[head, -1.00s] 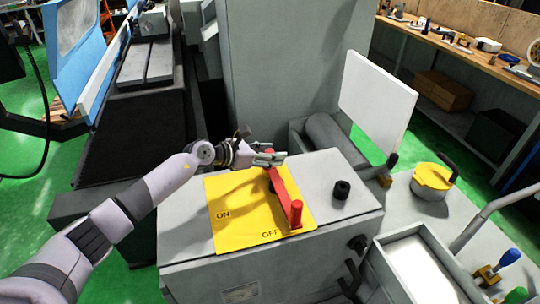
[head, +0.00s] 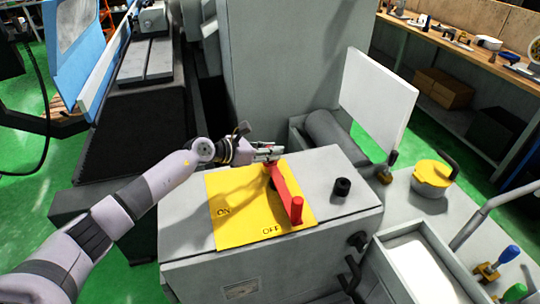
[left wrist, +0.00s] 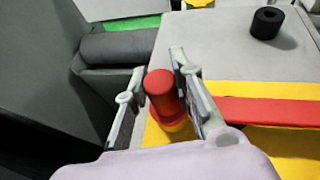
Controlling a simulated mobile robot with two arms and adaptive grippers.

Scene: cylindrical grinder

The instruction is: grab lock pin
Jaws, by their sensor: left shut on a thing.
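In the left wrist view a round-topped red pin (left wrist: 162,95) stands between the two fingers of my left gripper (left wrist: 162,72). The gripper is shut on it; a small gap seems to show on the left side. In the head view my left gripper (head: 268,152) is at the far end of the red lever (head: 284,188), and the pin there is mostly hidden by the fingers. The lever lies across the yellow plate (head: 230,210) marked ON and OFF, with its upright handle at the near end. My right gripper is not in view.
A black knob (head: 342,187) stands on the grey cabinet top (head: 325,165) right of the lever. A yellow round lid (head: 432,173) and a tray (head: 415,262) are at the right.

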